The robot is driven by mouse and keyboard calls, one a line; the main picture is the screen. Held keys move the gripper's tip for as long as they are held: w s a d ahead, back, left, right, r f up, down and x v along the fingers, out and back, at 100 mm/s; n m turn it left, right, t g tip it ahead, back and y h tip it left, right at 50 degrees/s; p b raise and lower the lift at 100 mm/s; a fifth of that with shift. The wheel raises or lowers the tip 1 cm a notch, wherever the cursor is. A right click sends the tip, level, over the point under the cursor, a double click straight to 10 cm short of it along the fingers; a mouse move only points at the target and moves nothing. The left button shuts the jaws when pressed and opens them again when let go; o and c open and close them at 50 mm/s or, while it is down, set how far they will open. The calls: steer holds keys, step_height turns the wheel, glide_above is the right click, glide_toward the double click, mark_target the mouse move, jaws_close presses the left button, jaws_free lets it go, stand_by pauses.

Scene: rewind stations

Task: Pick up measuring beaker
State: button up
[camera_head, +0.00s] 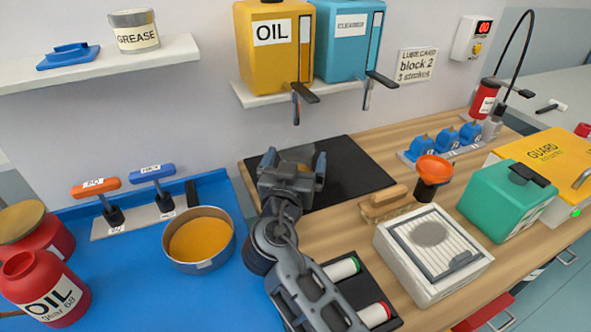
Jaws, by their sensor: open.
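My gripper (295,164) is open over the black mat (358,175), its two fingers spread apart and pointing away from the camera. No other clearly recognisable measuring beaker is in view.
A round pan (198,240) with amber content stands left on the blue mat (120,290). An orange funnel (433,168) on a black holder and a white grated box (433,252) stand right.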

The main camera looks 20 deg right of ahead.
mark_target(299, 142)
steer(key=p+x, duration=0.1)
steer(key=x, duration=0.3)
steer(key=shift+w+r, duration=0.1)
steer(key=shift+w, duration=0.15)
steer(key=c, duration=1.4)
steer(key=shift+c, duration=0.9)
steer(key=shift+r, duration=0.2)
